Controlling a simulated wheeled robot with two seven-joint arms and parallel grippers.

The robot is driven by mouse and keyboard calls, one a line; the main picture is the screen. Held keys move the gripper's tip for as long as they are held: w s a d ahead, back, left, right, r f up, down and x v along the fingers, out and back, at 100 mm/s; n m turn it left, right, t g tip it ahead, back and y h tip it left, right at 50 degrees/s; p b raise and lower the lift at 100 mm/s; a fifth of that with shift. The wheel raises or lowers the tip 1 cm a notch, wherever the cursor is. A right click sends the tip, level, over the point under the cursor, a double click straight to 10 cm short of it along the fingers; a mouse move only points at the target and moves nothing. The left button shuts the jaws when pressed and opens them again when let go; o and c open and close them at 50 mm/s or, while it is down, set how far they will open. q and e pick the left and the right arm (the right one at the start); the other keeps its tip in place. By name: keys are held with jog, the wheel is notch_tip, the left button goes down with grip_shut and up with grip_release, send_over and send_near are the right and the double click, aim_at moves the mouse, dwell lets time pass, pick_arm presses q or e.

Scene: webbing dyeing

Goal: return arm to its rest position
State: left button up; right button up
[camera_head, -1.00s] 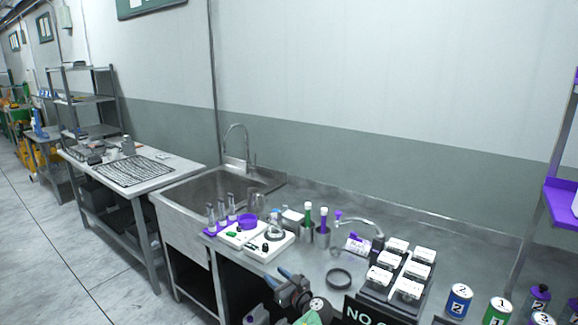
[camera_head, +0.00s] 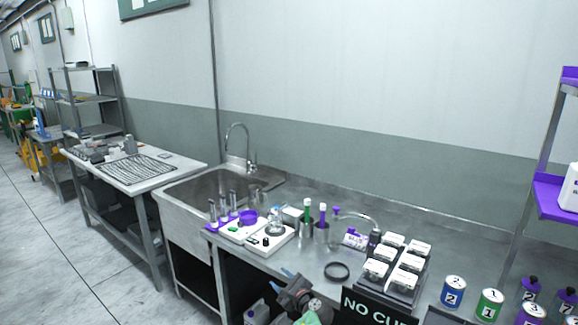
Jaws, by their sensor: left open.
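My left gripper (camera_head: 281,280) shows at the bottom middle, low at the front edge of the steel counter. Its blue fingertips are apart, with nothing visible between them. Part of my left arm shows below it, cut by the frame's lower edge. My right gripper is not in view.
The steel counter (camera_head: 345,246) holds a sink (camera_head: 215,188), two white scales (camera_head: 270,238), a black ring (camera_head: 337,271), a rack of white-topped boxes (camera_head: 402,290), a black sign (camera_head: 372,308) and numbered cans (camera_head: 453,291). A side table (camera_head: 180,166) stands left, with floor before it.

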pick_arm(q)
jog(key=s+f+n+g+h, duration=0.4)
jog(key=f+n+h, duration=0.5)
jog(key=f+n, duration=0.7)
jog(key=s+a+f+n+g+h, duration=0.15)
jog(key=s+a+f, duration=0.25)
jog(key=s+f, duration=0.5)
jog(key=s+a+f+n+g+h, duration=0.1)
jog(key=s+a+f+g, duration=0.15)
jog(key=s+f, duration=0.65)
jog(key=s+a+f+g, duration=0.1)
jog(key=s+a+f, duration=0.2)
jog(key=s, duration=0.9)
jog(key=s+a+f+n+g, duration=0.1)
jog(key=s+a+f+g, duration=0.1)
jog(key=s+f, duration=0.7)
jog(key=s+a+f+g+y, duration=0.1)
jog(key=s+a+f, duration=0.3)
jog(key=s, duration=1.2)
notch_tip(320, 180, down, 2)
jog(key=shift+s+a+f+g, duration=0.15)
jog(key=shift+s+a+g, duration=0.05)
jog(key=shift+a+g, duration=0.1)
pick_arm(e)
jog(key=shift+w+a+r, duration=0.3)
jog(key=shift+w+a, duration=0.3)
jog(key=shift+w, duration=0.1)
